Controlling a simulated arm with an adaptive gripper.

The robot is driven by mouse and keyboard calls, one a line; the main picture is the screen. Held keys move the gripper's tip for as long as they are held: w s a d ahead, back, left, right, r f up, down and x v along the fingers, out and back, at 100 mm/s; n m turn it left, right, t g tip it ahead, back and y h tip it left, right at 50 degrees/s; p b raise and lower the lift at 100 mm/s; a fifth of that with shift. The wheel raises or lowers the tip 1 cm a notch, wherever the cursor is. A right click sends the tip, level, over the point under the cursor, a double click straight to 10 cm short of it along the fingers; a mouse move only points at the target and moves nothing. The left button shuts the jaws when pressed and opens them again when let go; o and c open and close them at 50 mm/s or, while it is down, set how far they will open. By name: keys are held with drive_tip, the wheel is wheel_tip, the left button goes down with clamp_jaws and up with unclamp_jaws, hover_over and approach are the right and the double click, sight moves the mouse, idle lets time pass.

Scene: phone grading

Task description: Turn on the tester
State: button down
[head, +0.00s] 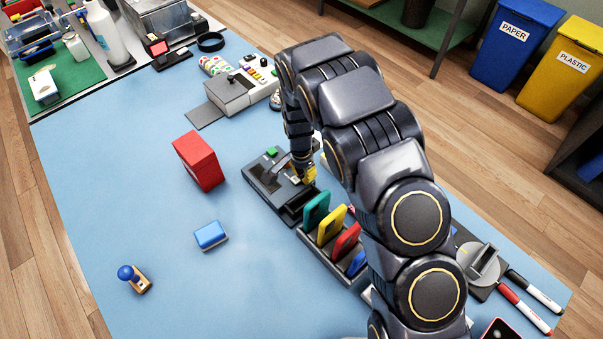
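A dark grey device with a slot and a green button (272,152), which looks like the tester (262,182), sits on the blue table near the middle. My gripper (298,178) is low over the right part of this device, with a yellow part showing beside it. My arm comes in from the lower right and covers part of the device's right side. The fingertips are too small and hidden to tell whether they are open or shut, or whether they touch the device.
A rack (325,258) of coloured cards stands just in front of the device. A red box (198,160) is at its left. A blue block (211,236) and a blue-knobbed stamp (133,278) lie farther left. A grey unit (232,92) stands behind. The left table is mostly clear.

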wheel_tip(320, 180, up, 14)
drive_tip(key=w+d, duration=0.1)
drive_tip(key=shift+w+d, duration=0.2)
idle(0.4)
drive_tip(key=shift+s+a+r+g+y, duration=0.3)
drive_tip(key=shift+s+a+g+y, duration=0.15)
drive_tip(key=shift+g+y, duration=0.35)
drive_tip(key=f, duration=0.4)
drive_tip(key=s+a+f, duration=0.1)
drive_tip(key=f, duration=0.9)
drive_tip(key=shift+s+a, duration=0.15)
drive_tip(key=shift+s, duration=0.05)
